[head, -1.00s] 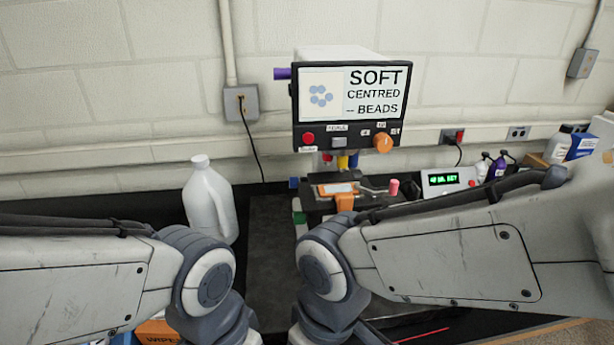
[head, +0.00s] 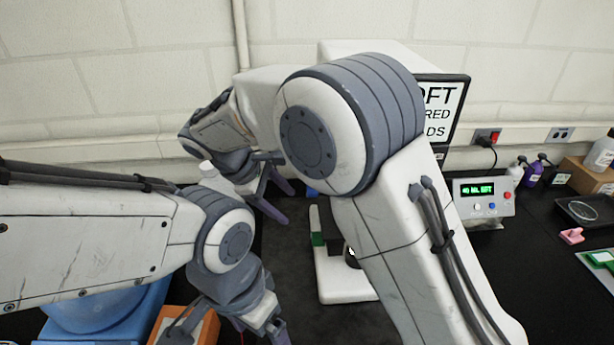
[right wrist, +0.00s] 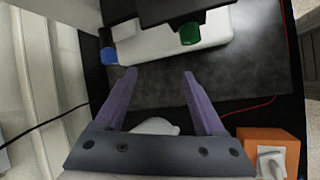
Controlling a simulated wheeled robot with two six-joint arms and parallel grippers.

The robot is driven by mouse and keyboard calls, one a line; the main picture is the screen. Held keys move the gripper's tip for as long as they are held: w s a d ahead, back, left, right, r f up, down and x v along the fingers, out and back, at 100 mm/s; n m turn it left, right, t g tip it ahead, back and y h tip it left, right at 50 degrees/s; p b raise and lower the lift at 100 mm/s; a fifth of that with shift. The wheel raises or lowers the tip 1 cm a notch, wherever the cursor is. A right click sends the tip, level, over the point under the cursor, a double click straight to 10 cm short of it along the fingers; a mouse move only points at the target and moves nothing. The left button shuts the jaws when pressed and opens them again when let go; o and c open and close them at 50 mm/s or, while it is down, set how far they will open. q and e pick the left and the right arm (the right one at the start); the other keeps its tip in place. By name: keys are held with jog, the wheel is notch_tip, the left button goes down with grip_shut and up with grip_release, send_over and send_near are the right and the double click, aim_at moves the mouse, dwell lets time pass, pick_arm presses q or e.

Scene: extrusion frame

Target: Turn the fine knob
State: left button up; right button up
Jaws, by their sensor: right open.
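The microscope's white base (head: 345,288) shows in the head view, with most of the stand hidden behind my right arm. A green knob (head: 317,239) is on its left side, and it also shows in the right wrist view (right wrist: 190,33). A blue knob or cap (right wrist: 108,55) is at the base's left end there; I cannot tell which is the fine knob. My right gripper (head: 287,207) is open and empty, left of the microscope. In the right wrist view its purple fingers (right wrist: 159,73) point toward the base, apart from both. My left gripper (head: 232,330) is low, its fingertips cut off.
The monitor (head: 445,105) is partly hidden by my right arm. The white jug (head: 212,178) is close behind my left arm and right gripper. An orange box (right wrist: 272,145) is at lower right in the wrist view. A display box (head: 484,200) stands to the right.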

jog(key=w+a+f+n+t+h+p, duration=0.1)
jog(key=w+n+t+h, duration=0.15)
jog(key=w, duration=0.65)
jog(key=shift+m+g+h, duration=0.35)
jog(key=shift+h, duration=0.1)
jog(key=p+x, duration=0.4)
jog(key=x, duration=0.6)
jog(key=shift+w+d+f+p, duration=0.1)
jog(key=shift+w+f+p, duration=0.15)
jog(key=shift+p, duration=0.15)
grip_shut()
